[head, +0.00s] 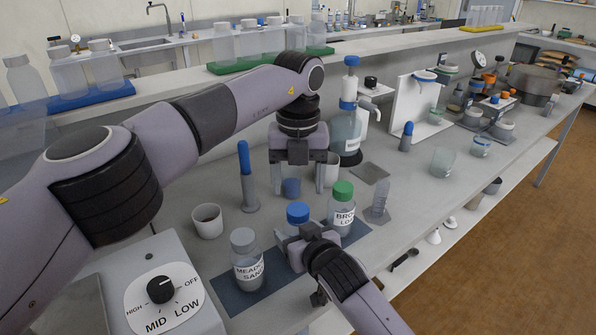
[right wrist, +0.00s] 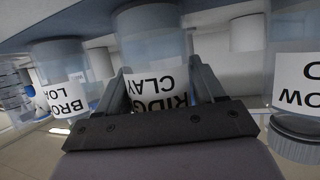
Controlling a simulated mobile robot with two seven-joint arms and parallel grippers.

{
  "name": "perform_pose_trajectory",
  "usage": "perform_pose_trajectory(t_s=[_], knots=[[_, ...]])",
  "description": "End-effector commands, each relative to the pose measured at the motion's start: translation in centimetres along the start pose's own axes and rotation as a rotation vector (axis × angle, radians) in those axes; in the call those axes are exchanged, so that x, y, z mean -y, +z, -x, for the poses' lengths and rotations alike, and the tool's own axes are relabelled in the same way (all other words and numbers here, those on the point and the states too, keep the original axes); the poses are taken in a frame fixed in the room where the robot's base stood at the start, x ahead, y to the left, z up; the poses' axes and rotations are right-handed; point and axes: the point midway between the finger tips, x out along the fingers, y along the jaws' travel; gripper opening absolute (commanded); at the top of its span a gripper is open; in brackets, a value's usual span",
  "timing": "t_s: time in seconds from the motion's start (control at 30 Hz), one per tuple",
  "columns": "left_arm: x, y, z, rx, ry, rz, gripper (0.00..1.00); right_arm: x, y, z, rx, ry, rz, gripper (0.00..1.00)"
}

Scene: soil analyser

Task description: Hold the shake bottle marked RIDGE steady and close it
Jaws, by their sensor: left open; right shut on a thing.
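The RIDGE CLAY bottle shows in the right wrist view (right wrist: 155,62), upside down in the picture, between the two fingers of my right gripper (right wrist: 160,88). In the head view my right gripper (head: 300,244) is shut on this bottle, hiding most of its body. A blue cap (head: 297,212) sits at the bottle's top; I cannot tell whether it is screwed tight. My left gripper (head: 298,190) is open, fingers pointing down, above and behind the cap.
The grey-capped MEADOW bottle (head: 246,262) stands left of the held bottle, the green-capped BROOK bottle (head: 342,208) right, both on a dark blue mat (head: 232,299). A white cup (head: 207,220), blue-handled tool (head: 246,175) and dispenser bottle (head: 347,125) stand nearby.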

Motion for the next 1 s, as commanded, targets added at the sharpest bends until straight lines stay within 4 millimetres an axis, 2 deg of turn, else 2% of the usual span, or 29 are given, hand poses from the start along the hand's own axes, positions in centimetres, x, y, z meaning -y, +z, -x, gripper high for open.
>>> perform_pose_trajectory(t_s=[0.2, 0.4, 0.6, 1.0], knots=[[0.0, 0.0, 1.2, -0.001, -0.001, 0.339, 0.70, 0.0, 0.0, 0.0, 0.001, 0.000, 0.000, 0.00], [0.0, 0.0, 1.8, -0.002, -0.001, 0.546, 0.70, 0.0, 0.0, 0.0, 0.001, 0.000, 0.000, 0.00], [0.0, -0.1, 2.1, -0.001, 0.002, 0.621, 0.70, 0.0, 0.0, 0.0, 0.000, 0.000, 0.000, 0.00], [0.0, 0.0, 1.6, -0.002, 0.001, 0.622, 0.70, 0.0, 0.0, 0.0, 0.000, 0.000, 0.000, 0.00]])
